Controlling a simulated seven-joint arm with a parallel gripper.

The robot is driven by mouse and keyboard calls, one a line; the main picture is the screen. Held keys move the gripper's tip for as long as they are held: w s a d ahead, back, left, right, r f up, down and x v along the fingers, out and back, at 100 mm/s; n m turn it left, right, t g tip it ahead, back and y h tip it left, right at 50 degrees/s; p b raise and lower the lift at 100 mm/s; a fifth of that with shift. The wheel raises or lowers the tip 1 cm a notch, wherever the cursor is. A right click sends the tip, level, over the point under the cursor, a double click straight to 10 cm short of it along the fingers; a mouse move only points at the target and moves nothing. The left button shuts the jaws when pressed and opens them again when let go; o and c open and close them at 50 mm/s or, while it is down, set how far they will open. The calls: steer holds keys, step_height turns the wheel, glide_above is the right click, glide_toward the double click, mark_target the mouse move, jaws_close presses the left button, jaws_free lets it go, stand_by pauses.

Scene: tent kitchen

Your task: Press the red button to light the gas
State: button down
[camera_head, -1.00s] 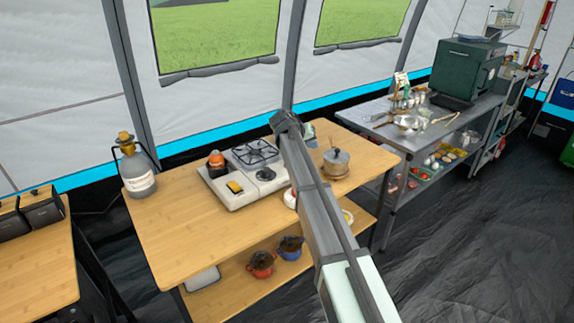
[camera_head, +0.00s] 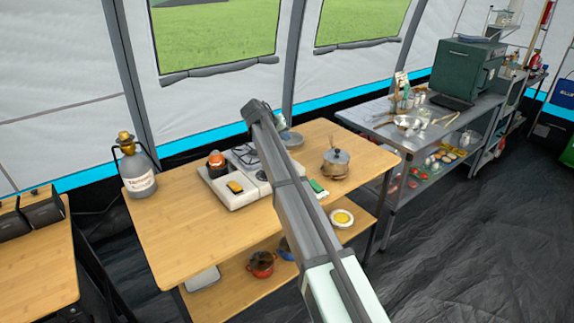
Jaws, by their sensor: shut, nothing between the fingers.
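The white gas stove (camera_head: 234,199) sits on the wooden table (camera_head: 185,245), left of my arm. A yellow patch (camera_head: 235,187) shows on its front, and my arm covers much of its right side and burner. I cannot make out a red button. A small orange-red object (camera_head: 216,160) stands at the stove's back left. A grey gas bottle (camera_head: 140,184) with a yellow top stands at the table's left end. My arm rises from the bottom to a bend above the stove's back right. My gripper is hidden, so its place relative to the stove does not show.
A lidded pot (camera_head: 336,163) and a small green item (camera_head: 318,187) are right of my arm. The lower shelf holds a red pot (camera_head: 261,264) and a yellow-centred dish (camera_head: 342,217). A metal table (camera_head: 393,134) stands further right. The table's front left is clear.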

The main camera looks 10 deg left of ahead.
steer(key=shift+f, duration=4.3)
steer(key=shift+f, duration=0.25)
steer(key=shift+f, duration=0.2)
steer(key=shift+f, duration=0.5)
steer(key=shift+r, duration=0.95)
steer(key=shift+r, duration=0.1)
steer(key=shift+r, duration=2.4)
